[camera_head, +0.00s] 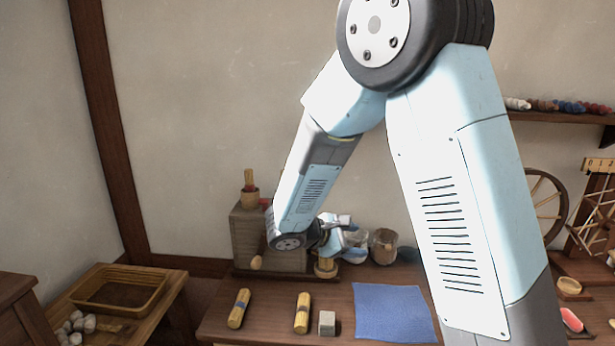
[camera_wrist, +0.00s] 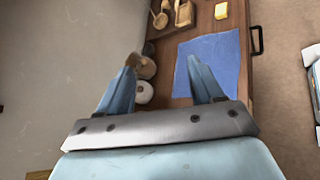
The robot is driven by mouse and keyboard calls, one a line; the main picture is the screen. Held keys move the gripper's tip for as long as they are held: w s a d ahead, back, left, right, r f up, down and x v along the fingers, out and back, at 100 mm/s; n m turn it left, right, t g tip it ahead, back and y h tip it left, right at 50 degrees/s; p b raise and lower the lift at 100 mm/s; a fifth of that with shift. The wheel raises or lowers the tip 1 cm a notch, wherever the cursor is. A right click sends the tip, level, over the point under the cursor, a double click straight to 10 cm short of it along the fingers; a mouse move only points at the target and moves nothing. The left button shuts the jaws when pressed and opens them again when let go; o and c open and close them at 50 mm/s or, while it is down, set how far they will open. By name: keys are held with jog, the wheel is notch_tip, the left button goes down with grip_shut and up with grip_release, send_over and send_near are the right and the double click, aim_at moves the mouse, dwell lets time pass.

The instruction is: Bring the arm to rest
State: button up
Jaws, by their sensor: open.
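My arm crosses the middle of the head view, bent at the elbow, its far end over the back of the wooden bench (camera_head: 255,322). My gripper (camera_wrist: 161,60) is open in the wrist view, with two blue fingers apart and nothing between them. In the head view my gripper (camera_head: 352,243) is small and partly hidden by my own wrist, close to the jars at the back of the bench. I cannot tell whether it touches them. The blue cloth (camera_head: 393,312) lies flat on the bench; it also shows beyond the fingers in the wrist view (camera_wrist: 222,62).
A wooden jar (camera_head: 384,247) stands near my gripper. A grey-brown box (camera_head: 247,232) stands left of it. A wooden tray (camera_head: 98,307) stands left; a spinning wheel (camera_head: 541,205) and shelf (camera_head: 560,117) are right.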

jog(key=s+d+r+m+g+y, duration=0.45)
jog(key=s+d+r+m, duration=0.35)
jog(key=s+d, duration=0.3)
jog(key=s+r+m+t+y, duration=0.4)
jog(key=s+r+m+y, duration=0.3)
jog(key=s, duration=0.7)
jog(key=shift+d+r+m, duration=0.45)
jog(key=shift+r+m, duration=0.25)
jog(key=shift+m, duration=0.1)
jog(key=shift+c, duration=0.4)
